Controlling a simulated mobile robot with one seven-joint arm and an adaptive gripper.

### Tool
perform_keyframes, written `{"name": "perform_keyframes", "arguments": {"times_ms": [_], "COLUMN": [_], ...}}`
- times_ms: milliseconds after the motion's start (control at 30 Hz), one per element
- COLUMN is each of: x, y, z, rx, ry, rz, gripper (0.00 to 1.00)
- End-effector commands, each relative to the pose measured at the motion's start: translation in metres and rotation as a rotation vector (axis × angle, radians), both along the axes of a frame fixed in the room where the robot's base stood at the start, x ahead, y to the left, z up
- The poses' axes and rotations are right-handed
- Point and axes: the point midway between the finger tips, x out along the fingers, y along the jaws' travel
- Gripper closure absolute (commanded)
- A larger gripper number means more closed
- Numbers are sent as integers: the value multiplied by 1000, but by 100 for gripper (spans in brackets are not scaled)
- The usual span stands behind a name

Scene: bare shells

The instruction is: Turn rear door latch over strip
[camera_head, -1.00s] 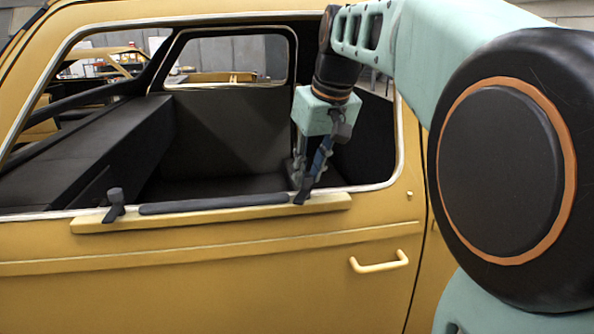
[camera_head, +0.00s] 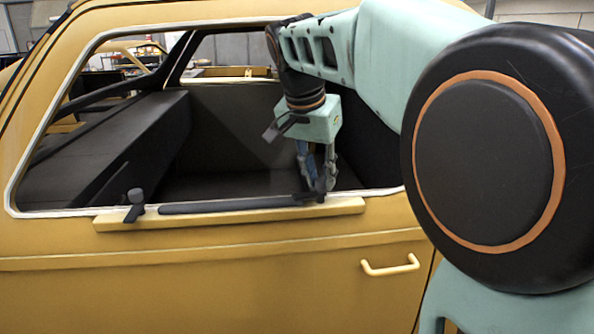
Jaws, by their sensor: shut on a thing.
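A yellow ledge (camera_head: 230,217) runs along the bottom of the car's window opening, with a dark strip (camera_head: 230,205) lying along it. A dark latch (camera_head: 135,205) stands at the strip's left end. A second dark latch (camera_head: 320,190) is at the strip's right end, with a dark part reaching left to the strip's end. My gripper (camera_head: 319,186) points down from above and is shut on this right latch. Its fingers partly hide the latch, so I cannot tell exactly how far it lies over the strip.
The yellow door carries a pull handle (camera_head: 390,265) below the ledge. The window frame (camera_head: 50,214) surrounds the opening, with a dark seat (camera_head: 110,145) inside. My arm fills the right side.

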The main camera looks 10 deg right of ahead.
Motion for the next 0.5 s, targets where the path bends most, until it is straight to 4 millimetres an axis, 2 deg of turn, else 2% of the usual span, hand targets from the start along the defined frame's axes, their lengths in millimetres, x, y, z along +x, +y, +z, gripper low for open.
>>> {"name": "perform_keyframes", "arguments": {"times_ms": [200,500], "x": [1,1], "y": [2,1], "z": [1,1], "rx": [2,3], "ry": [0,-1], "rz": [-126,-213], "gripper": [100,100]}}
